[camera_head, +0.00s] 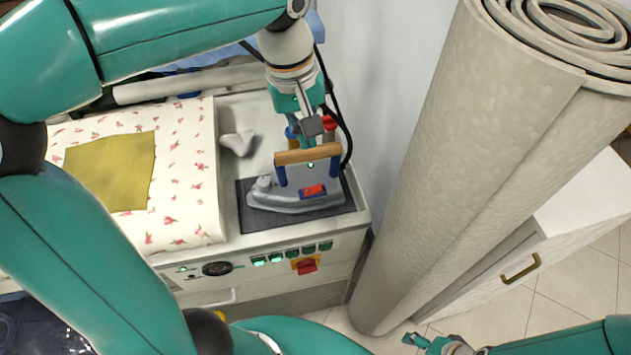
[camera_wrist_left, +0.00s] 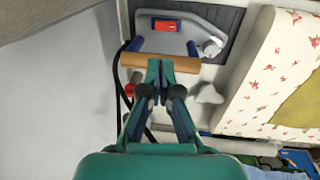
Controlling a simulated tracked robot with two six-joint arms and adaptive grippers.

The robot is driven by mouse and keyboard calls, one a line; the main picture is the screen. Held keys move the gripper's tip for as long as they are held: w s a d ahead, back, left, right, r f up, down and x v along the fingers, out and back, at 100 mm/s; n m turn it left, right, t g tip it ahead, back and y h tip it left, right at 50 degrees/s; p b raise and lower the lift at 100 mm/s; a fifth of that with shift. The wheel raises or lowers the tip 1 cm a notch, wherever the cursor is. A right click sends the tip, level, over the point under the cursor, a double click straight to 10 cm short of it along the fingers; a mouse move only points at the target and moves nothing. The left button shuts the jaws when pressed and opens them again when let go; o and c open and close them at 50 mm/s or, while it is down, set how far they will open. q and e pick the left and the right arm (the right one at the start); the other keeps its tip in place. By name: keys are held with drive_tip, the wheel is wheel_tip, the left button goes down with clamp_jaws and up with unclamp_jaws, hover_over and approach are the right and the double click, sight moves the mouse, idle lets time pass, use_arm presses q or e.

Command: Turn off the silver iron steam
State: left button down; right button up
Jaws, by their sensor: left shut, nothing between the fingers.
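The silver iron (camera_head: 280,204) rests on a dark pad at the right end of the ironing station, its tip toward the left. It has a wooden handle (camera_head: 308,154) on blue posts and a red switch (camera_head: 313,190) on its body. In the left wrist view the iron (camera_wrist_left: 196,22) is at the top, with the red switch (camera_wrist_left: 166,25) behind the handle (camera_wrist_left: 185,62). My left gripper (camera_head: 308,146) is shut and empty, pointing down with its tips at the handle; contact is unclear. My right gripper (camera_head: 425,343) shows small at the bottom edge; its jaws are unclear.
The station's front panel (camera_head: 240,272) has green-lit buttons and a red knob (camera_head: 306,265). A floral padded board (camera_head: 185,190) with a yellow cloth (camera_head: 112,170) lies left. A tall rolled carpet (camera_head: 440,150) stands close on the right. A black cord runs behind the iron.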

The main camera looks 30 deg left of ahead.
sight(316, 189)
use_arm(q)
drive_tip(key=f, duration=0.9)
drive_tip(key=w+d+f, duration=0.1)
drive_tip(key=f, duration=0.4)
drive_tip(key=shift+w+d, duration=0.1)
drive_tip(key=shift+w+d+f+b, duration=0.1)
drive_tip(key=shift+f+b, duration=0.4)
drive_tip(key=shift+b, duration=0.35)
drive_tip(key=shift+r+p, duration=0.35)
drive_tip(key=shift+f, duration=0.1)
drive_tip(key=shift+s, duration=0.25)
